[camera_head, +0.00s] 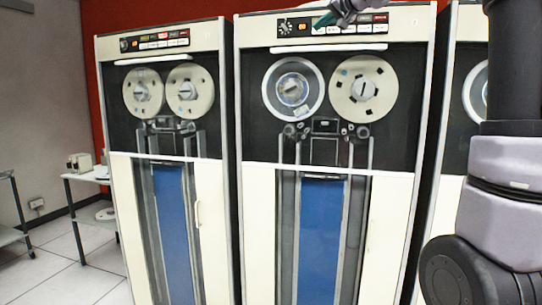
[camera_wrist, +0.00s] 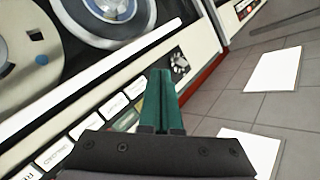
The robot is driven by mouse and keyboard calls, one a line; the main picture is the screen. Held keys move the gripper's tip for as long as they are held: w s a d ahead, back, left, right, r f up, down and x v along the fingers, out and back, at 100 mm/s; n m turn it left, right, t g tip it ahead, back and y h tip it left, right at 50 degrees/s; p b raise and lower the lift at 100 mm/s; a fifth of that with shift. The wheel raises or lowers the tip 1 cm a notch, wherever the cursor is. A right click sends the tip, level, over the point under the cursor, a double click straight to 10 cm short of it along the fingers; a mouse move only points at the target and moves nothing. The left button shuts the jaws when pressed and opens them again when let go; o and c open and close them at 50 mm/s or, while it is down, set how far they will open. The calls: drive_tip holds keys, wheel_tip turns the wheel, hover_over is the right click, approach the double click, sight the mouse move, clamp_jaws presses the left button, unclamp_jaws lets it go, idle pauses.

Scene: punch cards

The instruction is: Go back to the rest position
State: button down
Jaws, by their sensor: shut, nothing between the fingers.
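My gripper (camera_head: 325,21) shows at the top of the head view, in front of the control panel of the middle tape cabinet (camera_head: 400,205). In the wrist view its green fingers (camera_wrist: 163,78) are together, with nothing between them. They are near the panel's row of white buttons (camera_wrist: 111,106) and a round dial (camera_wrist: 179,65). I cannot tell whether the fingertips touch the panel.
A left tape cabinet (camera_head: 210,225) stands beside the middle one, and part of another shows at the right behind my arm. A small white table (camera_head: 85,178) stands at the left on the tiled floor (camera_head: 75,282). The floor in front of it is clear.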

drive_tip(key=s+d+f+m+g+h, duration=0.1)
drive_tip(key=s+d+f+g+h, duration=0.1)
drive_tip(key=s+f, duration=1.4)
drive_tip(key=s+d+f+m+g+h, duration=0.1)
drive_tip(key=s+d+f+g+h, duration=0.2)
drive_tip(key=s+f, duration=1.3)
drive_tip(key=s+g, duration=0.1)
drive_tip(key=s, duration=0.3)
drive_tip(key=shift+s+d+f+g, duration=0.15)
drive_tip(key=shift+s+f+g, duration=0.1)
drive_tip(key=shift+g, duration=0.15)
